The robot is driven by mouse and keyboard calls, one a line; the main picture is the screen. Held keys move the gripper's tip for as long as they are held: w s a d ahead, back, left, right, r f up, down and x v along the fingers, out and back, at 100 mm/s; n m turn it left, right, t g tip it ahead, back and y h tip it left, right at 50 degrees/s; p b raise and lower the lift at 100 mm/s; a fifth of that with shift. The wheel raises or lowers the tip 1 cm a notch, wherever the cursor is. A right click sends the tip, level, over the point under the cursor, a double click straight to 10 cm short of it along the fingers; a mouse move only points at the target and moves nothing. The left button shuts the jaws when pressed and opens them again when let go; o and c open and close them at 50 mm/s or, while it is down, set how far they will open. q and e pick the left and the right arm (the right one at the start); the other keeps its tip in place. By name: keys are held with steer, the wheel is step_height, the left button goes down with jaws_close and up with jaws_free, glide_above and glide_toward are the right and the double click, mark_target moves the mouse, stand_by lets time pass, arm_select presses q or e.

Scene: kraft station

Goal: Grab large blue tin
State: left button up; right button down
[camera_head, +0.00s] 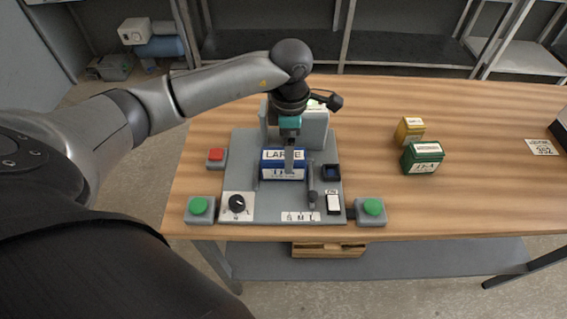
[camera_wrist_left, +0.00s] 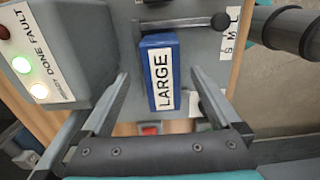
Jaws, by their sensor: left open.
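The large blue tin (camera_head: 271,169) stands on the grey station plate, with a white label reading LARGE on its top. It also shows in the left wrist view (camera_wrist_left: 150,66), between and beyond the two fingers. My left gripper (camera_head: 289,160) is above the tin in the head view, pointing down, and partly hides it. In the left wrist view the left gripper (camera_wrist_left: 168,108) is open, with one finger on either side of the tin and visible gaps. I cannot tell whether the fingertips reach down beside its sides. My right gripper is in neither view.
The station plate (camera_head: 267,207) carries a dial (camera_head: 237,204), a lever (camera_head: 313,195) and a grey indicator box (camera_wrist_left: 75,45) with lit lamps. Green buttons (camera_head: 198,207) (camera_head: 373,208) and a red button (camera_head: 216,155) surround it. Green (camera_head: 422,158) and yellow (camera_head: 408,131) tins stand right.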

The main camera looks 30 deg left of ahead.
mark_target(269, 172)
arm_select(q)
steer(key=f, duration=0.4)
steer(key=shift+s+f, duration=0.15)
steer(key=shift+s, duration=0.1)
steer(key=shift+w+f, duration=0.1)
steer(key=shift+f, duration=0.4)
jaws_close()
